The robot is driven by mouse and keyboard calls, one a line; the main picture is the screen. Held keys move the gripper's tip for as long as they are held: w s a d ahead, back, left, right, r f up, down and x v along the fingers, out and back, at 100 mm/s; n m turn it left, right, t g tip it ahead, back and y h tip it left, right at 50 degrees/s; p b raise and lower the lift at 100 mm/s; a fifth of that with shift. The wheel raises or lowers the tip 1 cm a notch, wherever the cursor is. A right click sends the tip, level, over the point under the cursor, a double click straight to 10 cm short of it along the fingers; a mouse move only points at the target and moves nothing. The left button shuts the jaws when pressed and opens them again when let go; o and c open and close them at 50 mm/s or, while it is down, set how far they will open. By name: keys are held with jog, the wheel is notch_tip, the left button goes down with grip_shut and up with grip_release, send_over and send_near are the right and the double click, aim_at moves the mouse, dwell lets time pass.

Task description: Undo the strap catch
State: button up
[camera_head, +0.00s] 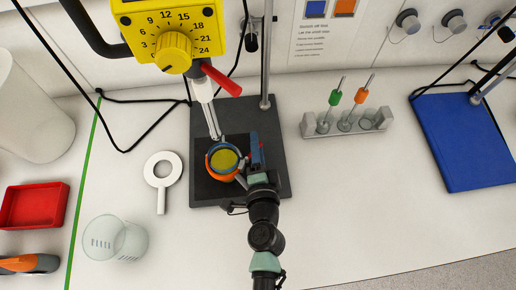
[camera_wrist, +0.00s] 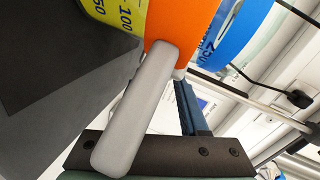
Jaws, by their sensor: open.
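A beaker of yellow liquid (camera_head: 224,160) stands on the dark stand base, with an orange strap (camera_head: 214,174) around it. In the wrist view the orange strap (camera_wrist: 180,22) fills the top, with a blue band to its right and a yellow scale to its left. The grey lever of the strap catch (camera_wrist: 135,110) slants down and left from the orange strap, close in front of my gripper. My gripper (camera_head: 254,160) is open at the right side of the beaker. One blue-grey finger (camera_wrist: 190,108) shows behind the lever; the other is not clear. Contact with the lever cannot be told.
The dark stand base (camera_head: 272,182) carries a rod and a yellow dial unit (camera_head: 172,42) overhead, with a probe hanging down to the beaker. A test-tube rack (camera_head: 345,130) stands behind right.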

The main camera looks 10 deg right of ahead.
jog(key=b+v, duration=0.1)
jog(key=v, duration=0.4)
jog(key=b+v, duration=0.2)
jog(key=v, duration=0.4)
jog(key=shift+s+a+f, duration=0.1)
jog(key=shift+f, duration=0.15)
jog(key=shift+b+v, duration=0.4)
jog(key=shift+v, duration=0.55)
jog(key=shift+r, duration=0.2)
jog(key=shift+c, duration=0.2)
